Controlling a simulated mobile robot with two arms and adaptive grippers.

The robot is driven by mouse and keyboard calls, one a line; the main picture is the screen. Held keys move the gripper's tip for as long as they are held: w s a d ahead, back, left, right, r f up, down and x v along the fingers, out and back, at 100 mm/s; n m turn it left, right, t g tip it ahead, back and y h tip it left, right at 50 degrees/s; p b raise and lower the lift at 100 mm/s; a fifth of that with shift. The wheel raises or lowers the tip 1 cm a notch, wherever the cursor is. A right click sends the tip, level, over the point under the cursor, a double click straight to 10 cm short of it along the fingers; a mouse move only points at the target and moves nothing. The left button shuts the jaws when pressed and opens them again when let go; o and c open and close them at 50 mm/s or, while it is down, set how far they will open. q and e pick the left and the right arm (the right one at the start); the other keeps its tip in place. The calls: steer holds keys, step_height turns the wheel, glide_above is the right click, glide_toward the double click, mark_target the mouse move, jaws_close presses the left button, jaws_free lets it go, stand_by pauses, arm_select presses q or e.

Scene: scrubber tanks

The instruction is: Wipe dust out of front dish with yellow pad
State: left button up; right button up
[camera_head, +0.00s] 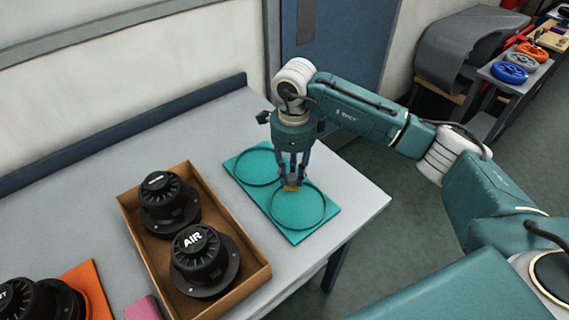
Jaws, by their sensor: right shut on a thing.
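A teal board (238,172) with two round, thin-rimmed dishes lies on the grey table. The front dish (300,210) is the one nearer me; the back dish (257,167) is beyond it. My right gripper (292,181) points down over the front dish's far-left edge. It is shut on the yellow pad (291,188), of which only a small strip shows below the fingers. The pad is at or just above the dish; contact is not clear. I cannot make out dust in either dish. My left gripper is not in view.
A cardboard box (139,238) with two black round units, one marked AIR, stands left of the board. Another black unit (40,300), an orange mat (88,285) and a pink block (146,308) are at the lower left. The table's right edge is close to the board.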

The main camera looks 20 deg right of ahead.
steer(key=shift+w+r+p, duration=0.25)
steer(key=shift+r+p, duration=0.25)
steer(key=shift+r, duration=0.75)
steer(key=shift+s+r, duration=0.15)
steer(key=shift+r, duration=0.4)
steer(key=shift+f, duration=0.1)
